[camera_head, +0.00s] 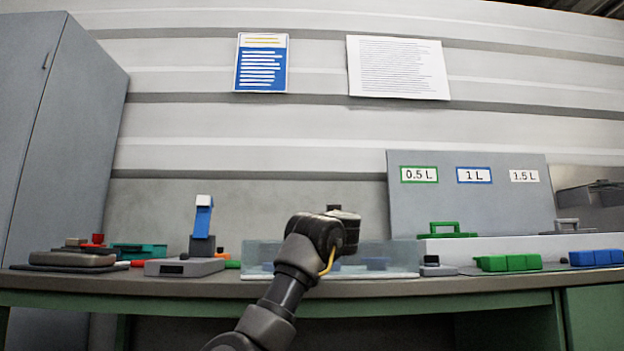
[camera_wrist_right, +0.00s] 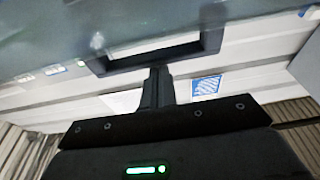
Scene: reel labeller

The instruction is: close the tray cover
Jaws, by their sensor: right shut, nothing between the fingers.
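A clear, bluish see-through tray housing (camera_head: 400,257) stands at the middle of the bench, with blue items dimly visible inside. My right arm reaches up in front of it and hides part of it; the fingers are hidden in the head view. In the right wrist view, my right gripper (camera_wrist_right: 158,88) is shut with nothing between the fingers. Its tips are at or very near a dark bar-shaped frame (camera_wrist_right: 205,42), which looks like a handle, beside a hazy grey-blue surface (camera_wrist_right: 150,20), perhaps the cover. I cannot tell contact or how far the cover is open. My left gripper is not in view.
A grey volume-label board (camera_head: 470,205) stands behind.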

